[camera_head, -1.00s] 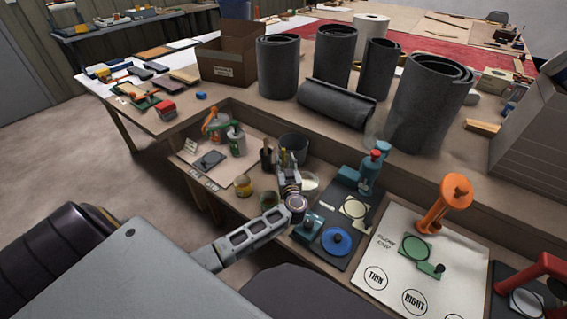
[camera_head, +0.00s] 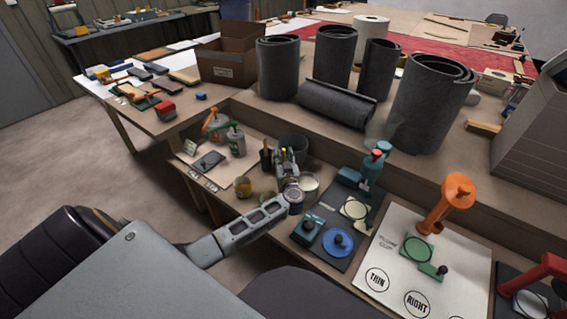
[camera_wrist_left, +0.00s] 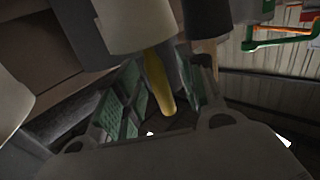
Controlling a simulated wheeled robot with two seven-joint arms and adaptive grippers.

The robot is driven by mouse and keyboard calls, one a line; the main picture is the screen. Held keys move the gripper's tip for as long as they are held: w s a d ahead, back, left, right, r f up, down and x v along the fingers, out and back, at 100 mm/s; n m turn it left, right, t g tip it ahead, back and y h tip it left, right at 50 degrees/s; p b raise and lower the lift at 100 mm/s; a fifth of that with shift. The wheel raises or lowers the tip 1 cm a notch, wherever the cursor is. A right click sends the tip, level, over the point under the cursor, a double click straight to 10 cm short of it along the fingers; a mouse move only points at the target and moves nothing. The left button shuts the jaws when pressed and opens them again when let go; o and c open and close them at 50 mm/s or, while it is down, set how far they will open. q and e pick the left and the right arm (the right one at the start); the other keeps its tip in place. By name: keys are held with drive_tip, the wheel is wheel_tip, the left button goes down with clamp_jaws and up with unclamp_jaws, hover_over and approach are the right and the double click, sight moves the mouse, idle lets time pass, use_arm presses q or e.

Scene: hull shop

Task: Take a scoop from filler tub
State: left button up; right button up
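A tub with pale filler (camera_head: 309,184) stands on the lower shelf, just right of my left gripper (camera_head: 287,158) in the head view and partly hidden by the arm. My left gripper is low over the shelf, beside a dark cup holding upright handles (camera_head: 266,158). In the left wrist view, the green-padded fingers (camera_wrist_left: 160,110) look apart. A yellow handle (camera_wrist_left: 158,82) and a wooden handle (camera_wrist_left: 207,58) show at the gap between them; I cannot tell whether either is touched. My right gripper is out of view.
A dark bucket (camera_head: 295,145) stands behind the gripper. Small jars (camera_head: 243,187) are at the front left. A blue press (camera_head: 362,175) and a dark mat with a blue disc (camera_head: 338,241) are to the right.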

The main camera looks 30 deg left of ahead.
sight(284, 151)
use_arm(q)
drive_tip(key=c, duration=0.8)
drive_tip(key=shift+c, duration=0.2)
drive_tip(key=shift+r, duration=0.25)
drive_tip(key=shift+r, duration=0.2)
wheel_tip(284, 151, up, 2)
drive_tip(key=shift+r+p, duration=0.2)
drive_tip(key=shift+p, duration=0.5)
wheel_tip(284, 151, up, 4)
drive_tip(key=shift+p, duration=0.75)
drive_tip(key=shift+r+p, duration=0.45)
drive_tip(key=shift+r, duration=0.9)
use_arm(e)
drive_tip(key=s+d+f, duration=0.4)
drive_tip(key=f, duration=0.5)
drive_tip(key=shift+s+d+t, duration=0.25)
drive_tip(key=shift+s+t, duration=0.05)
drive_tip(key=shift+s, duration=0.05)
